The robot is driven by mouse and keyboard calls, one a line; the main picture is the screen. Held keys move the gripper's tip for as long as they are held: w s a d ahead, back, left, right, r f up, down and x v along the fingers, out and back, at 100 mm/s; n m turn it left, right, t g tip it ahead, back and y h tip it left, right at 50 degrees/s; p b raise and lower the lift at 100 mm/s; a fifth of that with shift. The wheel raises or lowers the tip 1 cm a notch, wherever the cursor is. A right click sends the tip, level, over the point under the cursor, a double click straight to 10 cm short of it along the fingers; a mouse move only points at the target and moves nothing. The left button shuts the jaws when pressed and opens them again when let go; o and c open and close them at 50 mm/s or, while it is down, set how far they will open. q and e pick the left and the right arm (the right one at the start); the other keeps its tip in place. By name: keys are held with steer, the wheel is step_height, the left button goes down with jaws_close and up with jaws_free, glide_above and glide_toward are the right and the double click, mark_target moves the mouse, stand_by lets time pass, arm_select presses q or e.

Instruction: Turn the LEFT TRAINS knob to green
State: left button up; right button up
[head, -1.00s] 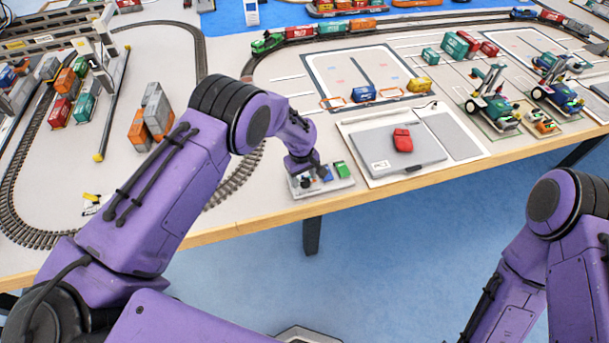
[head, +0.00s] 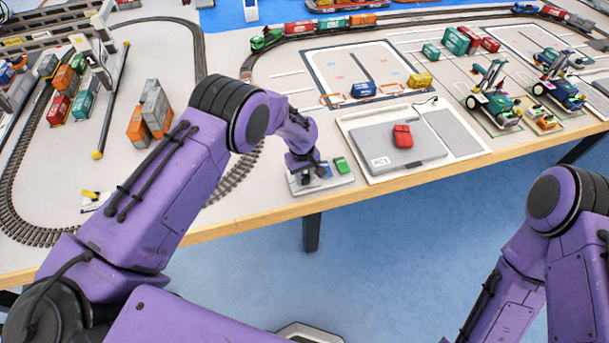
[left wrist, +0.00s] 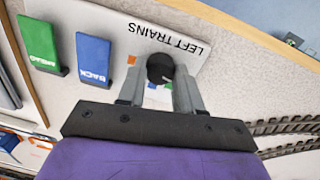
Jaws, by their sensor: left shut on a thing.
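The LEFT TRAINS panel (head: 333,184) is a pale plate at the table's front edge, and it also shows in the left wrist view (left wrist: 120,40). Its round black knob (left wrist: 160,67) sits beside the upside-down LEFT TRAINS lettering. Small orange marks show beside the knob. My left gripper (left wrist: 161,78) is shut on the knob, one grey finger on each side. In the head view my left gripper (head: 305,178) is over the panel's left part, and the wrist hides the knob. My right gripper is out of view.
A blue BACK button (left wrist: 93,60) and a green button (left wrist: 40,44) stand on the same panel. A grey laptop-like board (head: 375,150) with a red block (head: 402,136) lies to the right. Rail track (head: 235,175) runs to the left of the panel.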

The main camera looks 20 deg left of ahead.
arm_select(q)
steer(key=m+b, duration=0.1)
steer(key=m, duration=0.2)
steer(key=shift+a+f+b, duration=0.1)
steer(key=shift+f+b, duration=0.1)
steer(key=shift+b, duration=0.15)
steer(key=shift+r+m+b, duration=0.1)
steer(key=shift+m+b, duration=0.6)
steer(key=shift+m, duration=1.1)
steer(key=o, duration=0.8)
steer(key=shift+o, duration=1.2)
steer(key=shift+w, duration=0.2)
